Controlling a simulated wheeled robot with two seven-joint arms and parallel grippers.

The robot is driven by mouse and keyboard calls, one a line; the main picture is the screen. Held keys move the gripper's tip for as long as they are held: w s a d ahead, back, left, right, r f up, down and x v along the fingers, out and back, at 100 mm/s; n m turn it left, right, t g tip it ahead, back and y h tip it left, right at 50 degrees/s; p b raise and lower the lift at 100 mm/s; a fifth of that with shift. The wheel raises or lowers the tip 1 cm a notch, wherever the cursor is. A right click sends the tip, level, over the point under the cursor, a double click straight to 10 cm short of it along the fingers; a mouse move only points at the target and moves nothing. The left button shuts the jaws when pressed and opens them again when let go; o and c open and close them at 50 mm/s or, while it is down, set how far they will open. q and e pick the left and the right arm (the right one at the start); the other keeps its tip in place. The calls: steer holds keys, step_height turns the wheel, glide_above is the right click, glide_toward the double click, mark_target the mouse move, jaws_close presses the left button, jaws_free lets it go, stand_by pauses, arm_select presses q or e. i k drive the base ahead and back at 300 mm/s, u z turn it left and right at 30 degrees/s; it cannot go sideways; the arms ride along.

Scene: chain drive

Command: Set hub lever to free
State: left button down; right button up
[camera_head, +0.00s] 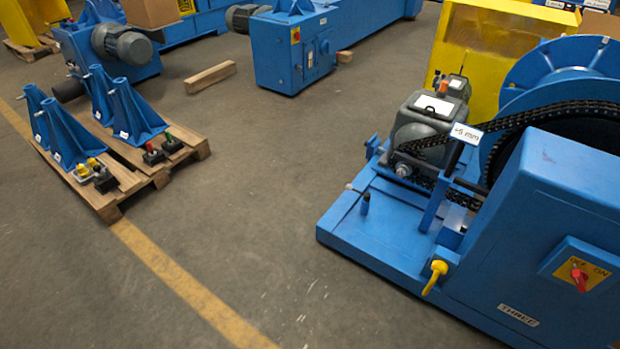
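A blue chain-drive machine (380,237) stands at the right, with a plate marked "THREE" low on its near housing. A yellow lever (434,278) sits on the machine's near side, its handle slanting down and to the left from a rounded top. I cannot tell whether it is the hub lever, and no marking for its positions is readable. A dark chain (530,118) runs from the grey motor (419,128) toward the large blue wheel (567,68), partly hidden by the housing. Neither of my grippers is in view.
A red switch on a yellow plate (580,274) is on the housing. A small tag reading about "5 mm" (467,134) stands by the chain. A pallet (129,183) with blue brackets is at the left. The floor (270,200) between is clear.

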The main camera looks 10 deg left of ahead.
mark_target(367, 195)
steer(key=u, duration=0.05)
steer(key=i, duration=0.8)
steer(key=u, duration=1.9)
steer(key=i, duration=1.9)
steer(key=z, duration=2.85)
